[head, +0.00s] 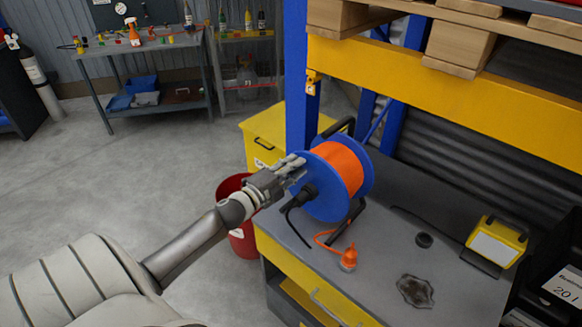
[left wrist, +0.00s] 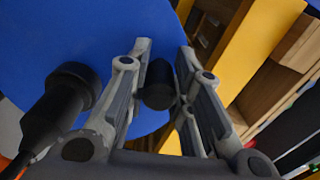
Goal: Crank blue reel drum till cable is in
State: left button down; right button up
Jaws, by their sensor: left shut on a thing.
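The blue reel drum (head: 316,207) stands upright in a black frame on the grey workbench top, wound with orange cable (head: 345,166). A short orange cable end runs from the reel to an orange plug (head: 348,259) lying on the bench. My left gripper (head: 296,166) is at the drum's near face, toward its upper left. In the left wrist view its fingers (left wrist: 158,90) are shut around a dark crank knob (left wrist: 159,84) in front of the blue face (left wrist: 60,40). A black plug (left wrist: 62,100) on the drum face is beside the fingers. My right gripper is not seen.
A blue upright (head: 297,80) stands behind the reel. A red bin (head: 243,236) is on the floor left of the bench.

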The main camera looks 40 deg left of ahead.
pick_arm(q)
jog(key=shift+d, duration=0.1)
dwell(0.4)
jog(key=c, duration=1.3)
grip_release()
jog(key=s, duration=1.2)
jog(key=shift+a, duration=0.4)
